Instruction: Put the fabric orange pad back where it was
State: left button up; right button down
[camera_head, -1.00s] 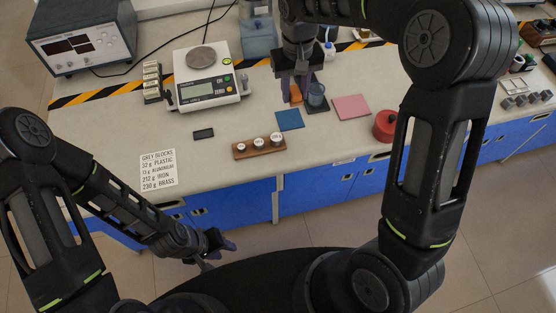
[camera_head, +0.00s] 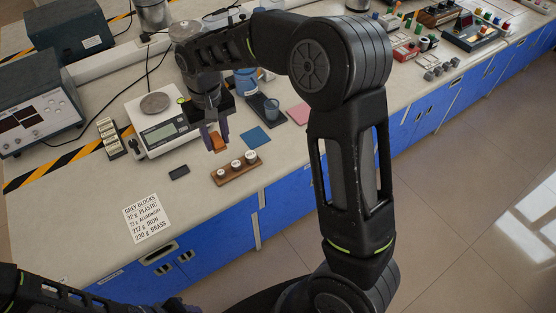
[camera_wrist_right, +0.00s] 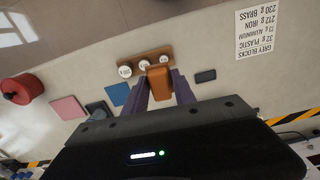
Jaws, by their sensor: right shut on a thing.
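The orange pad (camera_head: 217,142) is between the fingers of my right gripper (camera_head: 216,146), which is shut on it. The pad is held above the bench, between the scale and the wooden weight block. In the right wrist view the pad (camera_wrist_right: 159,82) looks like a small orange-brown block, gripped between two purple fingers. A flat blue pad (camera_head: 256,138) and a flat pink pad (camera_head: 299,113) lie on the bench to the right. My left gripper is at most a dark sliver at the bottom edge.
The wooden block with several white-topped weights (camera_head: 237,169) lies just in front of the held pad. A digital scale (camera_head: 160,128) stands to the left, with a small black block (camera_head: 179,172) in front. A printed card (camera_head: 147,218) lies front left. Bare bench lies around the card.

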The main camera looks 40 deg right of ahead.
jog(key=d+f+m+b, duration=0.2)
jog(key=d+m, duration=0.5)
jog(key=m+b, duration=0.3)
jog(key=m, duration=0.7)
send_over(279, 160)
jog(key=shift+f, duration=0.9)
jog(key=shift+d, duration=0.1)
jog(key=shift+f+p, duration=0.5)
jog(key=shift+f, duration=2.65)
notch_tip(279, 160, down, 3)
jog(key=shift+r, duration=0.1)
jog(key=shift+f+p, duration=0.3)
jog(key=shift+f, duration=0.2)
